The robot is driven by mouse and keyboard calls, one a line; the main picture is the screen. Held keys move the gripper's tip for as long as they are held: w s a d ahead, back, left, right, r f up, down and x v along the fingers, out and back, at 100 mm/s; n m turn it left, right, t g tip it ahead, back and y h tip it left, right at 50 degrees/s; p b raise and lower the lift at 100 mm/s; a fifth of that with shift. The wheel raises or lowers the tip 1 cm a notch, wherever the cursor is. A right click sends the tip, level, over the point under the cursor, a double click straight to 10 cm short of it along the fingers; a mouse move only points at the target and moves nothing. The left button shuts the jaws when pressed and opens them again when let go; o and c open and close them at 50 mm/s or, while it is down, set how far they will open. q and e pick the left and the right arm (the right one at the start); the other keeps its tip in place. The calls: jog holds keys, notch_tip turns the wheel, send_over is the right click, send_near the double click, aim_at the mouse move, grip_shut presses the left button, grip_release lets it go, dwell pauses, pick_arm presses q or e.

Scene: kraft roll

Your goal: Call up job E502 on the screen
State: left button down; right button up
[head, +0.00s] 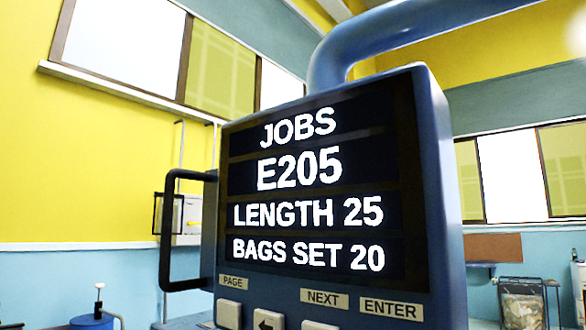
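The screen (312,250) fills the middle of the head view, set in a blue housing (440,190). It reads JOBS, E205, LENGTH 25, BAGS SET 20, so the job shown is E205. Below it are labels PAGE (233,282), NEXT (324,299) and ENTER (391,308). The top of another pale button (320,326) shows under NEXT. The lower part of the panel is cut off by the frame. Neither gripper is in view.
A black handle (167,235) sticks out from the housing's left side. A thick blue pipe (345,50) rises from its top. A blue container with a pump (94,320) stands at the lower left. A wire cart (524,300) stands at the far right.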

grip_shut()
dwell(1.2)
